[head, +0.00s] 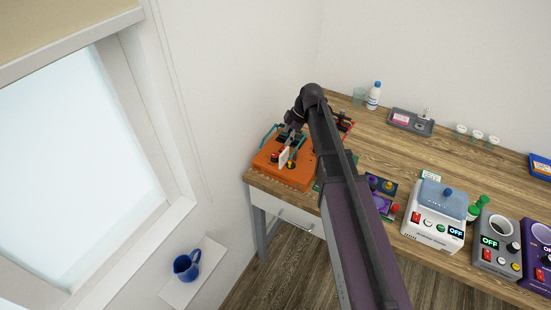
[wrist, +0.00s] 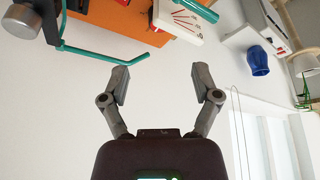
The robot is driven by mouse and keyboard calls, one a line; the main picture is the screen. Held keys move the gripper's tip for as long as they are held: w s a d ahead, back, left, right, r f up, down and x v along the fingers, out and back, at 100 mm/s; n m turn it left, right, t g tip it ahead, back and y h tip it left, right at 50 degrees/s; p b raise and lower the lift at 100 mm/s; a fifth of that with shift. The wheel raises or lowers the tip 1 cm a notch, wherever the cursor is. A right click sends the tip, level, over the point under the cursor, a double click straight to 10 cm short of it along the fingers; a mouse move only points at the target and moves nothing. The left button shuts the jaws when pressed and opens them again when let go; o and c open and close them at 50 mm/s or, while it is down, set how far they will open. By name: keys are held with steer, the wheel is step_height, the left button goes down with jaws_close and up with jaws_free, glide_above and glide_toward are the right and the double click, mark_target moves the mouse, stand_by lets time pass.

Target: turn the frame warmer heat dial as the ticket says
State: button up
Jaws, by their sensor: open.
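Several powered units with dials stand at the right of the bench in the head view. A grey unit (head: 497,262) has a round opening, a lit OFF display, a red switch and a knob (head: 514,247). A white unit (head: 432,218) with a blue lid also reads OFF. A purple unit (head: 537,257) is cut by the right edge. I cannot tell for sure which is the frame warmer. No ticket text is readable. My gripper (head: 289,136) is over the orange unit at the bench's left end, far from these units. In the wrist view my gripper (wrist: 162,82) is open and empty.
The orange unit (head: 285,175) has teal rails and a white scale plate, seen closer in the wrist view (wrist: 180,17). A tray with a card (head: 411,122), a bottle (head: 374,95) and cups stand behind. A blue mug (head: 187,265) sits on a lower ledge.

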mark_target(275, 156)
steer(key=shift+b+x, duration=4.75)
steer(key=shift+x, duration=0.75)
steer(key=shift+f, duration=0.1)
jaws_close()
